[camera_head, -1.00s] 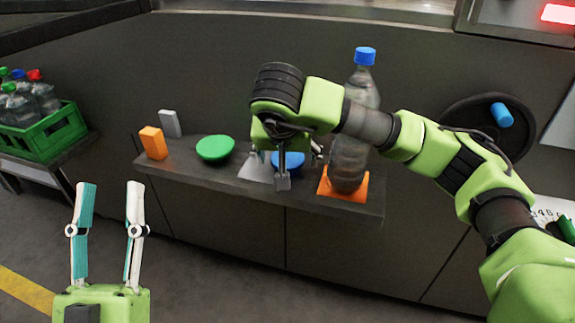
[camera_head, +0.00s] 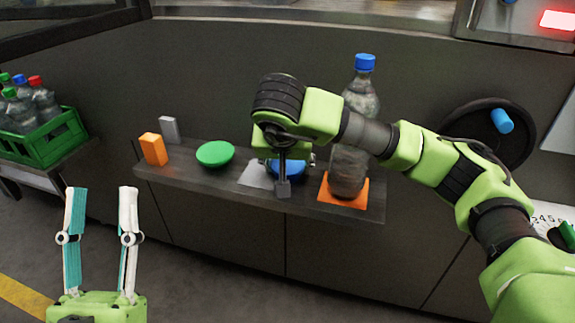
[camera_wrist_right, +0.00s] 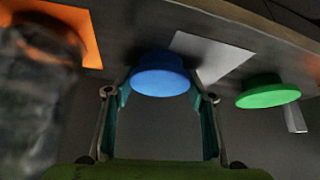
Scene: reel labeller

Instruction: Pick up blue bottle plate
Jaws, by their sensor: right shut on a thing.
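The blue bottle plate (camera_head: 290,168) is a round blue disc on the dark shelf, partly hidden behind my right gripper in the head view. It shows whole in the right wrist view (camera_wrist_right: 160,75), between the fingers. My right gripper (camera_head: 287,182) reaches down to the shelf from the right and is shut on the blue plate; in the wrist view (camera_wrist_right: 160,90) its fingers flank the plate on both sides. My left gripper (camera_head: 97,195) is open and empty, pointing up at the lower left, away from the shelf.
On the shelf (camera_head: 230,190) are a green plate (camera_head: 215,154), a grey-white sheet (camera_head: 256,175), an orange block (camera_head: 153,149), a grey block (camera_head: 169,129) and a bottle with a blue cap (camera_head: 365,62) on an orange square (camera_head: 324,190). A green crate of bottles (camera_head: 40,148) stands left.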

